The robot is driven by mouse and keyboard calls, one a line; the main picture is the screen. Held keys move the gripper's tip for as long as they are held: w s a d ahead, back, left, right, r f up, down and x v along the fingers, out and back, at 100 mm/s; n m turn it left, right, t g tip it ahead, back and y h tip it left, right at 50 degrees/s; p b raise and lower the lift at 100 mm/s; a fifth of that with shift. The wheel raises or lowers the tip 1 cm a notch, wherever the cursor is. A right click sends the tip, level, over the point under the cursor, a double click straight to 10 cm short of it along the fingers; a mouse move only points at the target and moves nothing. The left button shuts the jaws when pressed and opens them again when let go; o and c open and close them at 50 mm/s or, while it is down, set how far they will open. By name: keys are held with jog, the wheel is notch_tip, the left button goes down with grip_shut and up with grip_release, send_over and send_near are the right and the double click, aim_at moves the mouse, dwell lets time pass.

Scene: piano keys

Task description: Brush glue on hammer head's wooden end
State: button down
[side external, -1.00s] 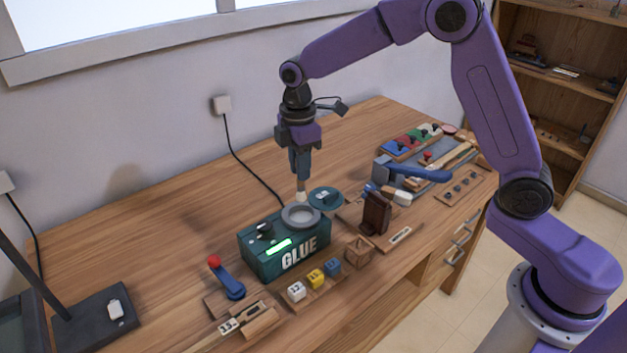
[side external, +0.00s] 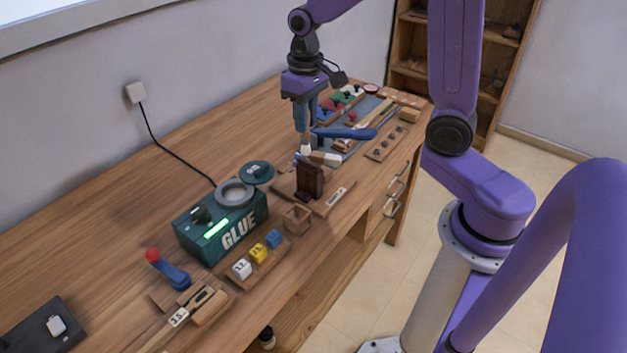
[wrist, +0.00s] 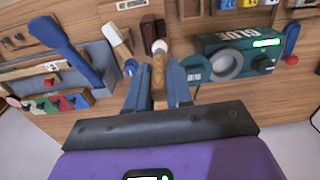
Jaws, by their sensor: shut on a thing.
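My gripper (side external: 303,135) is shut on a brush, its pale tip (side external: 306,150) pointing down. In the wrist view the brush's wooden handle (wrist: 158,75) stands between my gripper's blue fingers (wrist: 157,90). A pale hammer head (side external: 325,158) lies just right of the brush tip; in the wrist view it is left of the brush (wrist: 114,36). I cannot tell whether the tip touches it, and its wooden end is hard to make out. The green glue box (side external: 222,225), with its round grey opening (side external: 235,192), stands to the left.
A dark brown block (side external: 310,181) stands just in front of the brush. A blue-handled tool (side external: 345,133) lies close behind the hammer head. A round green lid (side external: 257,172) is beside the glue opening. Numbered cubes (side external: 258,253) sit in front. The table's back left is clear.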

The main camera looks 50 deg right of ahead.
jog(key=w+d+r, duration=0.2)
jog(key=w+d, duration=0.2)
jog(key=d, duration=0.4)
jog(key=shift+n, duration=0.3)
jog(key=shift+s+f, duration=0.25)
jog(key=shift+f, duration=1.1)
jog(key=shift+s+f, duration=0.3)
jog(key=shift+f, duration=1.1)
jog(key=shift+s+f, duration=0.25)
jog(key=shift+f, duration=1.1)
jog(key=shift+s+d, duration=0.25)
jog(key=shift+s, duration=0.4)
jog(key=shift+w+a, duration=0.2)
jog(key=shift+w, duration=0.35)
jog(key=shift+w+a, duration=0.2)
jog(key=shift+w, duration=0.35)
jog(key=shift+s+d, duration=0.2)
jog(key=shift+s, duration=0.4)
jog(key=shift+s+d, duration=0.2)
jog(key=shift+s, duration=0.4)
jog(key=shift+w+a, duration=0.2)
jog(key=shift+w, duration=0.4)
jog(key=shift+w+a, duration=0.2)
jog(key=shift+w, duration=0.4)
jog(key=shift+s+d, duration=0.2)
jog(key=shift+s, duration=0.4)
jog(key=shift+s+d, duration=0.2)
jog(key=shift+s, duration=0.4)
notch_tip(320, 180, up, 8)
